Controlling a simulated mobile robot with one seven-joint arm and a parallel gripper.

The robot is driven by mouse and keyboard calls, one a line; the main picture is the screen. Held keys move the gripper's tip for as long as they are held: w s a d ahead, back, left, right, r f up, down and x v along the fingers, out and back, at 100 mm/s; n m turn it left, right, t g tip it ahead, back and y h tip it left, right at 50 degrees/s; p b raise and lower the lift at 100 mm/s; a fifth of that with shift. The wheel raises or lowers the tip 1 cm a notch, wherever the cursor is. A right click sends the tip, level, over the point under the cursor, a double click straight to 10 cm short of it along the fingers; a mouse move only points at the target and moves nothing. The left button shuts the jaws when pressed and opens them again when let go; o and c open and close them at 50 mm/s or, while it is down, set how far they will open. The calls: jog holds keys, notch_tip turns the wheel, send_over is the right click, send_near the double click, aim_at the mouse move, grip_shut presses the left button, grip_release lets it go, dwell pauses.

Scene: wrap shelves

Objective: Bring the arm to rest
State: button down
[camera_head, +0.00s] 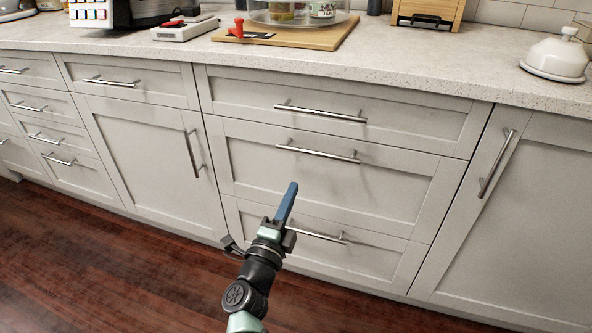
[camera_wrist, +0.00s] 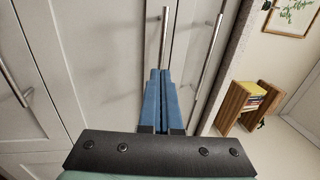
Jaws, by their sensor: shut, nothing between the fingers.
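My gripper (camera_head: 292,187) has blue fingers and is in front of the lower drawers in the head view, below the counter's edge. It points up and away from me. In the wrist view the two blue fingers of my gripper (camera_wrist: 160,74) lie side by side, closed together with nothing between them. Part of my arm shows below the gripper in the head view.
Grey cabinets with metal handles (camera_head: 318,154) fill the space ahead. The counter (camera_head: 400,62) holds a wooden board (camera_head: 335,35) with a red item (camera_head: 239,27), and a white lidded dish (camera_head: 556,58). The dark wood floor (camera_head: 110,265) is clear.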

jog(key=shift+r+p+v, duration=0.45)
jog(key=shift+p+v, duration=0.2)
jog(key=shift+v, duration=1.65)
notch_tip(320, 180, up, 29)
jog(key=s+a+n+t+y, duration=0.2)
jog(key=n+t+y, duration=0.45)
jog(key=n, duration=0.45)
jog(key=s+d+r+n+t+h+p, duration=0.1)
jog(key=s+d+r+n, duration=0.35)
jog(key=s+r, duration=0.6)
jog(key=s+d+r+n+h, duration=0.1)
jog(key=s+d+r+n, duration=0.2)
jog(key=s+r+n, duration=0.55)
notch_tip(320, 180, up, 38)
jog(key=m+p, duration=0.3)
jog(key=p, duration=3.2)
jog(key=shift+y, duration=0.35)
jog(key=shift+w+d, duration=0.1)
